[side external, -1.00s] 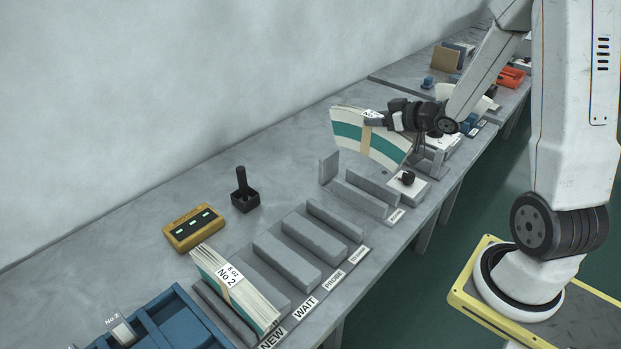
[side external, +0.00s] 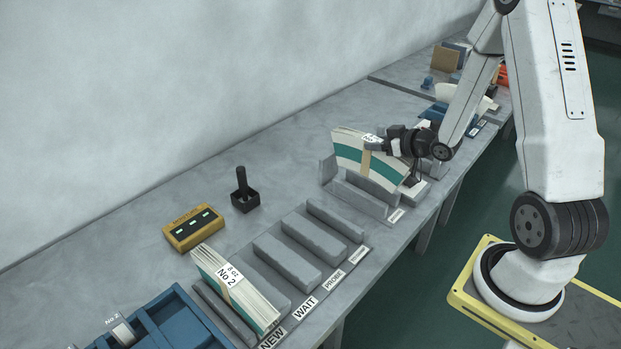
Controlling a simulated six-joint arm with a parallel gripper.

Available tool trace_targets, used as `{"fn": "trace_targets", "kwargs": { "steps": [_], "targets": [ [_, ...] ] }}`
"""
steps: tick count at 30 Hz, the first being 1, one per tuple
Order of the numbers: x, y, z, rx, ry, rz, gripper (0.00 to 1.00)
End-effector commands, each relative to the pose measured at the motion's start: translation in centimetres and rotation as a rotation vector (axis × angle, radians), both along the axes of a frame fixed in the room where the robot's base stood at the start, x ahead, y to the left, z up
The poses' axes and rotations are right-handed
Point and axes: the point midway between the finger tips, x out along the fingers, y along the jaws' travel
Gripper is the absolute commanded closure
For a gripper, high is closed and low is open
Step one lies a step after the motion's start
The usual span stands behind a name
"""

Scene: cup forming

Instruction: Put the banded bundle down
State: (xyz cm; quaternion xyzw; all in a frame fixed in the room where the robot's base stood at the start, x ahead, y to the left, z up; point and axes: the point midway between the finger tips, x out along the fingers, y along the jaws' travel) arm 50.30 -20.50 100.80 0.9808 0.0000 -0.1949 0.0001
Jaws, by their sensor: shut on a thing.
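The banded bundle (side external: 352,151) is a curved stack of cream sheets with a green stripe, a tan band around it and a white label on top. My gripper (side external: 376,146) is shut on its upper edge, near the label, from the right. The bundle is upright, with its lower edge between the walls of a grey slotted holder (side external: 358,200). The front wall hides its bottom, so I cannot tell whether it touches the holder's floor.
Another bundle (side external: 232,284), labelled No 2, stands in the NEW slot of a grey rack (side external: 287,262); the slots to its right are empty. A yellow box (side external: 194,228), a black stamp-like tool (side external: 242,190) and a blue tray (side external: 165,325) are also on the bench.

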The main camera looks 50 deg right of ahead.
Motion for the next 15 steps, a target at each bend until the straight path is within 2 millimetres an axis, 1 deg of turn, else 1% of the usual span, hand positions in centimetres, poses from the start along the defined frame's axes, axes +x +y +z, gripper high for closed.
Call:
{"fn": "trace_targets", "kwargs": {
  "steps": [5, 15],
  "targets": [
    [0.1, -0.1, -0.8, 0.001, -0.002, 0.0, 1.0],
    [0.1, -0.1, -3.6, 0.0, -0.002, 0.0, 1.0]
  ]
}}
